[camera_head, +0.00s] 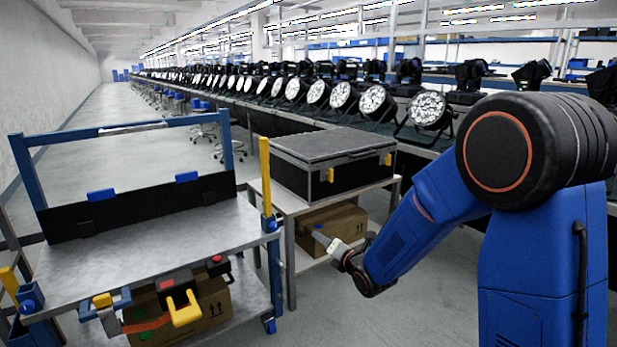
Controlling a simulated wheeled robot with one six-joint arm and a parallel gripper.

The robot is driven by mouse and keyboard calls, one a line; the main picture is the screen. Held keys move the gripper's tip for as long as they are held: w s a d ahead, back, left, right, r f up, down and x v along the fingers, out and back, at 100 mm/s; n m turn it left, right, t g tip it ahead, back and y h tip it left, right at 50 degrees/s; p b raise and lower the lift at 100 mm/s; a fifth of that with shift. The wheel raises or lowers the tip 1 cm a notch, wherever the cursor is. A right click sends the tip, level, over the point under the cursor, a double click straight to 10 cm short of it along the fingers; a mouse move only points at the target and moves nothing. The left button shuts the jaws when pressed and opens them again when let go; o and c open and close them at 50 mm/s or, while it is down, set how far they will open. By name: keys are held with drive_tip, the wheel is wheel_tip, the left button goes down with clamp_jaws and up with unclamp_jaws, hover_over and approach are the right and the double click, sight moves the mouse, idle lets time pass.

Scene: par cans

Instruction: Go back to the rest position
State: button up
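My arm stands at the right of the head view, blue with a black joint at the top. Its forearm reaches down and left toward the small table. My gripper (322,238) is at the arm's lower left end, small and pale, in front of the cardboard box under the table. Its fingers are too small to tell open from shut. I see nothing clearly held in it.
A metal cart (150,253) with blue posts stands at the left, its top bare. A black case (330,165) sits on a small table (292,206); a cardboard box (335,222) lies below. Par cans (428,110) line a long bench. An aisle (125,110) runs along the left wall.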

drive_tip(key=s+d+r+m+g+h, duration=0.2)
drive_tip(key=s+d+r+m+h, duration=0.15)
drive_tip(key=s+d+m, duration=0.55)
drive_tip(key=s+d+r+m+g+h, duration=0.2)
drive_tip(key=s+d+r+m, duration=0.2)
drive_tip(key=s+d+m, duration=0.4)
drive_tip(key=s+d+m+g, duration=0.2)
drive_tip(key=s+m, duration=0.5)
drive_tip(key=s, duration=0.7)
drive_tip(key=s+d+m+g+h, duration=0.1)
drive_tip(key=s+d+m+g, duration=0.2)
drive_tip(key=s+m, duration=0.4)
drive_tip(key=s+d, duration=0.1)
drive_tip(key=s, duration=0.5)
drive_tip(key=shift+s+d+m, duration=0.35)
drive_tip(key=shift+s+m, duration=0.05)
